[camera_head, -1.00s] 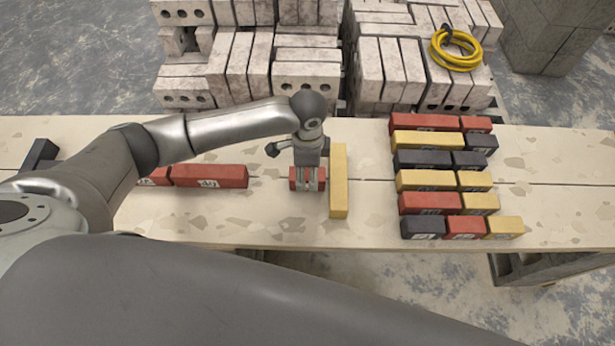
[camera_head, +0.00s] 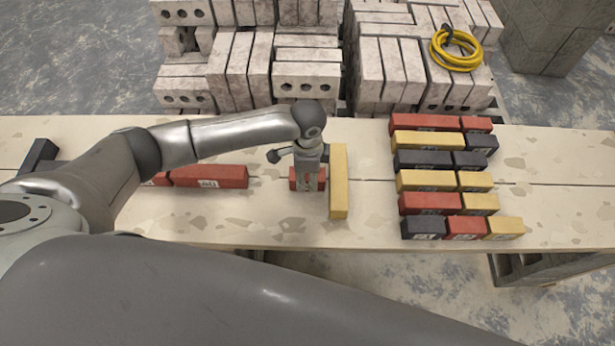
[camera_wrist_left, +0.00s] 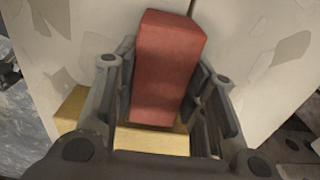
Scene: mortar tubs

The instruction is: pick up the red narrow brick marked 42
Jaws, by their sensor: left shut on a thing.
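A short red brick (camera_head: 294,181) lies on the pale table, just left of an upright-running yellow brick (camera_head: 339,185). My left gripper (camera_head: 307,187) points down over this red brick and is shut on it. In the left wrist view the red brick (camera_wrist_left: 168,62) sits between the two fingers (camera_wrist_left: 160,100), and part of a yellow brick (camera_wrist_left: 150,140) shows below it. No number can be read on the held brick. The brick appears to rest on the table. My right gripper is not in view.
A long red brick (camera_head: 210,176) lies to the left, with another red end beside it. Rows of red, yellow and dark bricks (camera_head: 428,204) stand on the right. A dark brick (camera_head: 40,153) lies far left. Grey block stacks (camera_head: 305,75) and a yellow hose (camera_head: 457,50) are behind the table.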

